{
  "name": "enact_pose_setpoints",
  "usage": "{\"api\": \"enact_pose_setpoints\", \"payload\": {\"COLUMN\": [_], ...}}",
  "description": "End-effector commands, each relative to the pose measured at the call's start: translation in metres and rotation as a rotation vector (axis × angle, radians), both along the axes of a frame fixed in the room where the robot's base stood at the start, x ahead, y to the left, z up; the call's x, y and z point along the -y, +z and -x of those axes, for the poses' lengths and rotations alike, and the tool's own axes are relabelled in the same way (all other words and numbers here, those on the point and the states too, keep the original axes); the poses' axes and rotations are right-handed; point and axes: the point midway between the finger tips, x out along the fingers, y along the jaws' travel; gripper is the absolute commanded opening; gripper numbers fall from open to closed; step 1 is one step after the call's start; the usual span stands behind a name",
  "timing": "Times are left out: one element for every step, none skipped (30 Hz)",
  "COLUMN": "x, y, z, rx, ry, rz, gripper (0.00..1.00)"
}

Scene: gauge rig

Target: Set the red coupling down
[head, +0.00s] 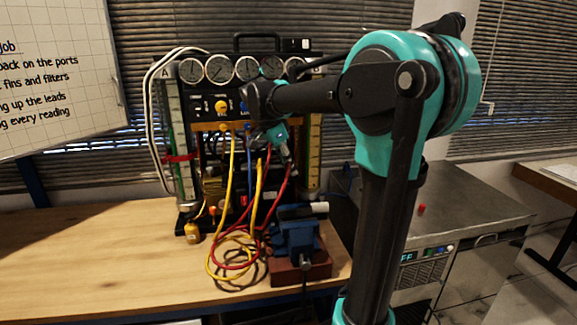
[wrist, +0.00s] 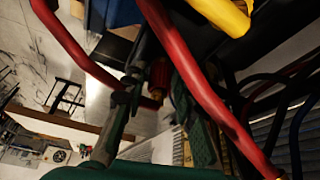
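My gripper (head: 289,160) is in front of the gauge rig, above the vise, pointing down. In the wrist view its two dark fingers (wrist: 159,75) stand apart. A red coupling (wrist: 159,78) with a brass-coloured end shows between them, with a red hose (wrist: 85,62) running toward it. Whether both fingers press on the coupling is not clear. In the head view the coupling is too small and dark to make out at the gripper. Red hose (head: 284,190) hangs below the gripper toward the bench.
The gauge rig (head: 246,43) stands on the wooden bench (head: 90,255) with yellow, red and blue hoses in front. A blue vise (head: 297,237) sits at the bench's right. A small red piece (head: 421,209) lies on the steel top (head: 460,205). The bench's left is clear.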

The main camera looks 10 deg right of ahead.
Motion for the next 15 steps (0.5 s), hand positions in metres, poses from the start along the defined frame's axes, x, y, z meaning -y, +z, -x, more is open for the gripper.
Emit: {"api": "enact_pose_setpoints", "payload": {"x": [0.000,0.000,0.000,0.000,0.000,0.000,0.000,-0.001,-0.003,-0.004,-0.006,-0.009,-0.011,-0.013,-0.016], "y": [0.000,0.000,0.000,0.000,0.001,0.002,0.003,0.005,0.009,0.012,0.016,0.022,0.027,0.033,0.041], "z": [0.000,0.000,0.000,0.000,0.000,0.000,0.000,0.000,0.001,0.001,0.001,0.002,0.003,0.003,0.004], "rx": [0.000,0.000,0.000,0.000,0.000,0.000,0.000,0.000,0.000,0.000,-0.001,-0.001,0.000,-0.001,-0.001], "ry": [0.000,0.000,0.000,0.000,0.000,0.000,0.000,0.001,0.001,0.001,0.002,0.002,0.002,0.002,0.002], "rz": [0.000,0.000,0.000,0.000,0.000,0.000,0.000,0.000,0.000,0.000,0.000,0.000,0.000,0.000,0.000], "gripper": [0.28,0.28,0.28,0.28,0.28,0.28,0.28,0.28,0.28,0.28,0.28,0.28,0.28,0.28,0.28]}}
